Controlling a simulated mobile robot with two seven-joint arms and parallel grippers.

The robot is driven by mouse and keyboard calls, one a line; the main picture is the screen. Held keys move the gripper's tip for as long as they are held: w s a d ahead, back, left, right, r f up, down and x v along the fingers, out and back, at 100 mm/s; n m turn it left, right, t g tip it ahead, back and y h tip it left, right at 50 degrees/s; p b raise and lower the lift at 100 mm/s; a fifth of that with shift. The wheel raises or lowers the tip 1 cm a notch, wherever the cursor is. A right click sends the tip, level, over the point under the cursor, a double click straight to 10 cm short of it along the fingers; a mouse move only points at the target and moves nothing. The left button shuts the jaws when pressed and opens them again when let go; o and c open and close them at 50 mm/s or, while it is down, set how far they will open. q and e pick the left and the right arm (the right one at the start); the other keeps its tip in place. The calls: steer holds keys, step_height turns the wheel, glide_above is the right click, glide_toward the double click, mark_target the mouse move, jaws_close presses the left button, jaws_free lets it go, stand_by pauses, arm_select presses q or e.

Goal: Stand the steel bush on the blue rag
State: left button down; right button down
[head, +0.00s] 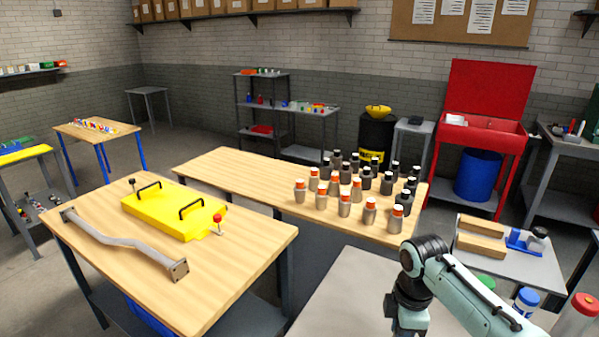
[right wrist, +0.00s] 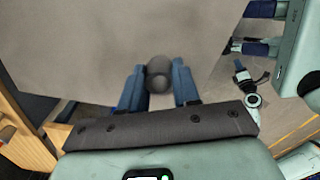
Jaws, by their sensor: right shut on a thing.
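My right gripper (right wrist: 159,82) shows in the right wrist view, its two blue fingers on either side of a dark grey rounded piece, taken to be the steel bush (right wrist: 158,76). It is shut on this piece, above a plain grey surface (right wrist: 90,40). In the head view my right arm comes in at the lower right over a grey bench top (head: 345,295), and its fingers are hidden. I cannot make out the blue rag for certain. A blue item (head: 517,240) lies on the right-hand grey table, too small to identify. My left gripper is not in view.
A wooden bench (head: 230,165) holds several orange-capped and dark bottles at its right end. Another wooden bench (head: 250,250) carries a yellow cover (head: 165,212) and a bent grey bar (head: 120,243). Wooden blocks (head: 481,228) and bottles stand at right. The visible grey bench top is clear.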

steer(key=w+a+f+m, duration=0.1)
steer(key=f+m, duration=0.3)
steer(key=m, duration=0.1)
steer(key=w+a+f+m+p, duration=0.1)
steer(key=f+m, duration=0.4)
steer(key=w+a+f+m+p, duration=0.1)
steer(key=w+a+f+m, duration=0.1)
steer(key=f+m, duration=0.2)
steer(key=shift+w+f+m, duration=0.1)
steer(key=shift+f+m, duration=0.2)
steer(key=shift+m, duration=0.1)
steer(key=shift+a+f+m, duration=0.1)
steer(key=shift+f+m, duration=0.25)
steer(key=shift+m, duration=0.15)
steer(key=shift+f, duration=0.15)
steer(key=s, duration=0.3)
steer(key=shift+s+f+m, duration=0.1)
steer(key=shift+s+m, duration=0.2)
steer(key=shift+s, duration=0.2)
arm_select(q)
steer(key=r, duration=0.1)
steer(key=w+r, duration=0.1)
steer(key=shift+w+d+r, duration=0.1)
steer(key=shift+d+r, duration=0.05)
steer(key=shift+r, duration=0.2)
